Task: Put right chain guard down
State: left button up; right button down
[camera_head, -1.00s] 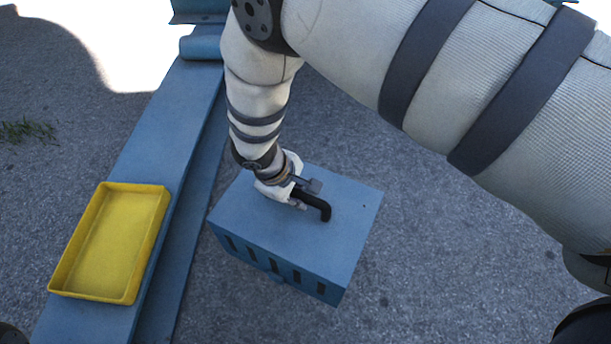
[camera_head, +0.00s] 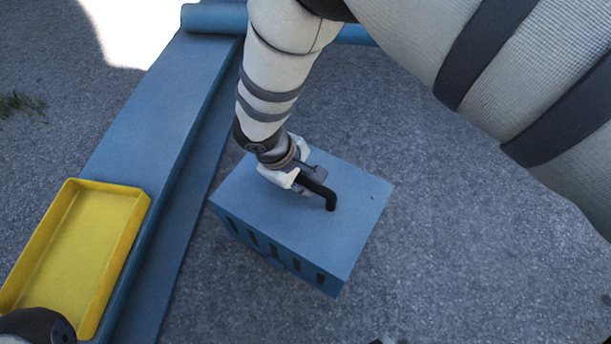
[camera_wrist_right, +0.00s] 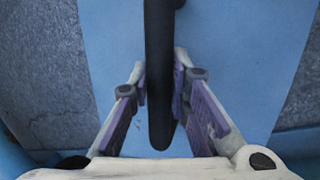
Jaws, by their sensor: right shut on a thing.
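The right chain guard is a blue box (camera_head: 350,235) with dark slots along its front side and a black bent handle (camera_head: 331,200) on top. My right gripper (camera_head: 312,182) is at the handle, above the middle of the box top. In the right wrist view the black handle (camera_wrist_right: 158,45) runs between the two purple-padded fingers (camera_wrist_right: 160,85), which are shut on it, with the blue top (camera_wrist_right: 225,60) behind. The underside of the box is hidden, and I cannot tell whether it touches the ground.
A long blue beam (camera_head: 165,100) runs along the left of the box. A yellow tray (camera_head: 70,245) rests on it at lower left. A blue roller (camera_head: 213,18) lies at the far end. Grey asphalt (camera_head: 460,230) to the right of the box is clear.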

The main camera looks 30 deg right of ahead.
jog(key=shift+w+f+b, duration=0.25)
jog(key=shift+f+b, duration=0.1)
jog(key=shift+f, duration=0.1)
notch_tip(320, 180, down, 3)
jog(key=shift+w+r+b, duration=0.1)
jog(key=shift+b, duration=1)
jog(key=shift+d, duration=0.1)
pick_arm(q)
jog(key=shift+s+d+f+g, duration=0.15)
jog(key=shift+s+d+f, duration=0.1)
jog(key=shift+f, duration=0.3)
jog(key=shift+s+d+f+g, duration=0.15)
jog(key=shift+s+d+f, duration=0.1)
jog(key=shift+f, duration=0.3)
pick_arm(e)
jog(key=c, duration=1.5)
grip_release()
pick_arm(q)
jog(key=r+p, duration=0.1)
jog(key=p, duration=0.1)
jog(key=w+r+t+p, duration=0.1)
jog(key=r+p, duration=0.1)
jog(key=shift+w, duration=0.2)
pick_arm(e)
jog(key=v, duration=1.2)
pick_arm(q)
jog(key=shift+r+p, duration=0.1)
jog(key=shift+p, duration=0.2)
pick_arm(e)
jog(key=shift+r, duration=0.15)
